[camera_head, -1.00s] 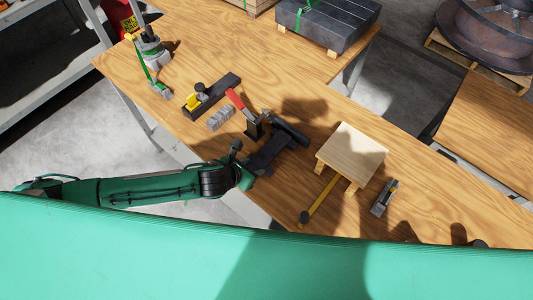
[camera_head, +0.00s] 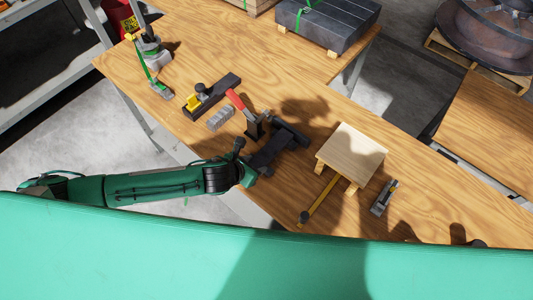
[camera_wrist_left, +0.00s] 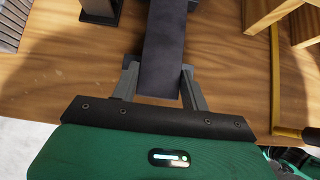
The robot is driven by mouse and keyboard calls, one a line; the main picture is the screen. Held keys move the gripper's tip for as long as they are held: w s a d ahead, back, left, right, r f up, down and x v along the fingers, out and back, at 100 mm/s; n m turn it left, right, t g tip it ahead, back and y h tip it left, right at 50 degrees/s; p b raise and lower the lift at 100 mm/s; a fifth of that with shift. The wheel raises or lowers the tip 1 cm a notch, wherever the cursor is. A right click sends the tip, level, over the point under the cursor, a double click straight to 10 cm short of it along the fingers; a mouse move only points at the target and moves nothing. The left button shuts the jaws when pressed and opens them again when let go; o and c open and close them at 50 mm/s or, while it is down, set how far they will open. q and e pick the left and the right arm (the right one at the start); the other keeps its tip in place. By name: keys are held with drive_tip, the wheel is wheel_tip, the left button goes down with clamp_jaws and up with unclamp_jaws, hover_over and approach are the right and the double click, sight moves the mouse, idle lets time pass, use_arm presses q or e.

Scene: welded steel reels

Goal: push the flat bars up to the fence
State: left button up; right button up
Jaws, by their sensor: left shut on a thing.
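My left gripper (camera_head: 268,154) is over the near edge of the wooden bench, beside the red-handled clamp. In the left wrist view its two fingers (camera_wrist_left: 161,85) are on either side of a dark flat bar (camera_wrist_left: 163,45), shut on it. The bar runs away from the gripper past the top of that view. In the head view a dark piece (camera_head: 291,131) lies crosswise just beyond the gripper; I cannot tell whether it is the fence or another bar. My right gripper is not in view.
The red-handled clamp (camera_head: 237,101) and a ribbed grey block (camera_head: 220,117) stand left of the gripper. A dark plane-like tool (camera_head: 217,92) is behind them. A small wooden stand (camera_head: 351,152) and a grey tool (camera_head: 383,199) are to the right. The bench's far middle is clear.

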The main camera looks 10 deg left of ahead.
use_arm(q)
drive_tip(key=shift+w+d+r, duration=0.1)
drive_tip(key=shift+w+d, duration=0.05)
drive_tip(key=shift+w, duration=0.05)
